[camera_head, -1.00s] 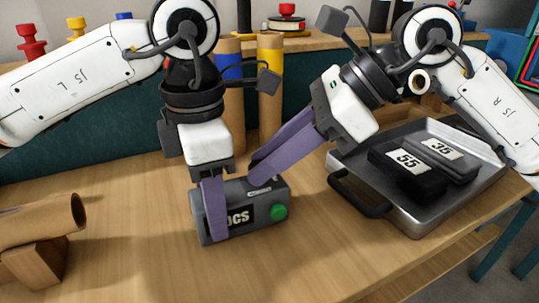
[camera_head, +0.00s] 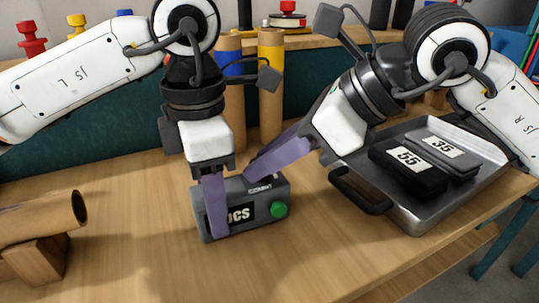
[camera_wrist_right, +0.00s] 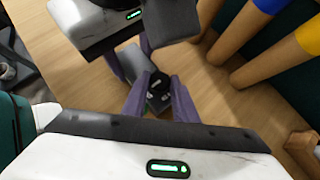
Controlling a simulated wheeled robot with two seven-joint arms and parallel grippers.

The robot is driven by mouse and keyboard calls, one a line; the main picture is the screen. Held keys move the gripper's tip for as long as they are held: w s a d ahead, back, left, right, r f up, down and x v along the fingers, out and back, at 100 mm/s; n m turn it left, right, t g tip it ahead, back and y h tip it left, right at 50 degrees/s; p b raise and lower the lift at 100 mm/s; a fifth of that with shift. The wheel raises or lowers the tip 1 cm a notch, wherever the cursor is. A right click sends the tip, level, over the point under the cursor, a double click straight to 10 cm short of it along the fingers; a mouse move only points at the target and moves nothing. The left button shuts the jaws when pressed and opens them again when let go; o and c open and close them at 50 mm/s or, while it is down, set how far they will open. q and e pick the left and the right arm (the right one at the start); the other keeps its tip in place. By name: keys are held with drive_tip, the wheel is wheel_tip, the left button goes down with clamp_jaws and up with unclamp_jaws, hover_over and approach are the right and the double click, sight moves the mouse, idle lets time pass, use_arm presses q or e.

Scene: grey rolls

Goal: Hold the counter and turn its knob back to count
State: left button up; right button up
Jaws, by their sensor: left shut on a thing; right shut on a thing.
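The counter (camera_head: 258,207) is a dark grey box with a label on its front and a green button (camera_head: 278,210) at its right. It rests on the wooden table. My left gripper (camera_head: 215,220) points down and is shut on the counter's left part, with one finger across the front. My right gripper (camera_head: 255,178) reaches in from the right at a slant, its purple fingertips at the counter's top. In the head view the knob is hidden by the fingers.
A metal tray (camera_head: 405,217) with black blocks marked 55 (camera_head: 405,165) and 35 (camera_head: 443,150) stands at the right. A brown roll (camera_head: 40,217) lies on a wooden stand (camera_head: 38,258) at the left. Upright rolls (camera_head: 270,85) stand behind. The front table area is clear.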

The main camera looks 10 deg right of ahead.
drive_tip(key=o, duration=1.1)
drive_tip(key=v, duration=1.2)
use_arm(q)
drive_tip(key=o, duration=1.4)
drive_tip(key=shift+c, duration=0.2)
